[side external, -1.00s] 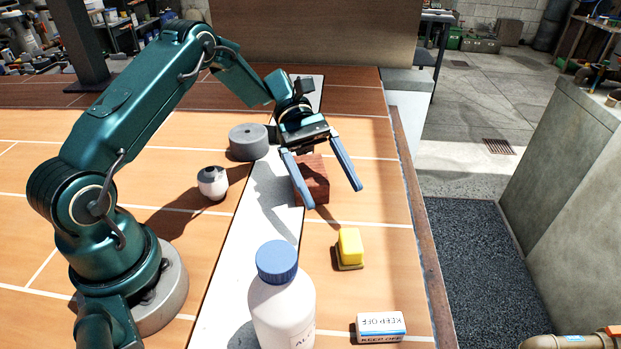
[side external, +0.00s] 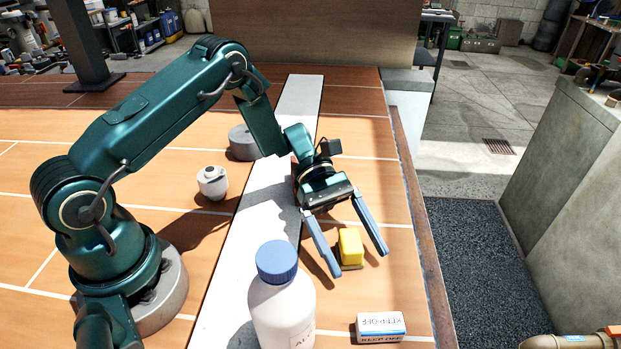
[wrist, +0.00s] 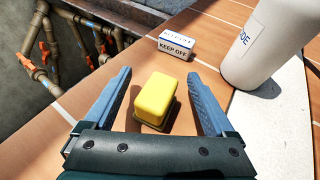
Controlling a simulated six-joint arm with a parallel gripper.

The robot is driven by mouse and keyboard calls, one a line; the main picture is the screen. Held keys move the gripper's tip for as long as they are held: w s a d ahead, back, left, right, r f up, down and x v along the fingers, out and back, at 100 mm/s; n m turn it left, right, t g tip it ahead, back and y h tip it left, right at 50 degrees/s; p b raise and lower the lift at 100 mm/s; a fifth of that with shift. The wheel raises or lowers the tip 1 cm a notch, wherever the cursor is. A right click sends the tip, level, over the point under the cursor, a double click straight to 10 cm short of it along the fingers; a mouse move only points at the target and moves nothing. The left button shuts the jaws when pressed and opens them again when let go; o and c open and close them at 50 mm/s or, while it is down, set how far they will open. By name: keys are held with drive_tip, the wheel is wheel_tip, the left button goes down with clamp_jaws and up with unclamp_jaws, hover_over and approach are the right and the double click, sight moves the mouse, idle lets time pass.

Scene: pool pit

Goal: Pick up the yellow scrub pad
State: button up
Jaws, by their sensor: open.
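The yellow scrub pad (side external: 350,245) is a small yellow block with a darker base. It rests on the wooden table toward its right side. My gripper (side external: 355,264) is open, with its blue fingers angled down, one on each side of the pad in the side view. In the wrist view the pad (wrist: 157,99) shows between the open fingers of my gripper (wrist: 163,82), with clear gaps on both sides. Nothing is held. I cannot tell exactly how high the fingertips are above the table.
A white bottle with a blue cap (side external: 281,300) stands left of the pad. A white "KEEP OFF" block (side external: 380,327) lies in front of it. A white jar (side external: 212,183) and a grey cylinder (side external: 243,143) stand farther back. The table's right edge (side external: 420,235) is close by.

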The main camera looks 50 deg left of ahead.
drive_tip(key=shift+x, duration=0.95)
drive_tip(key=shift+c, duration=0.3)
drive_tip(key=shift+r, duration=0.1)
drive_tip(key=c, duration=1.3)
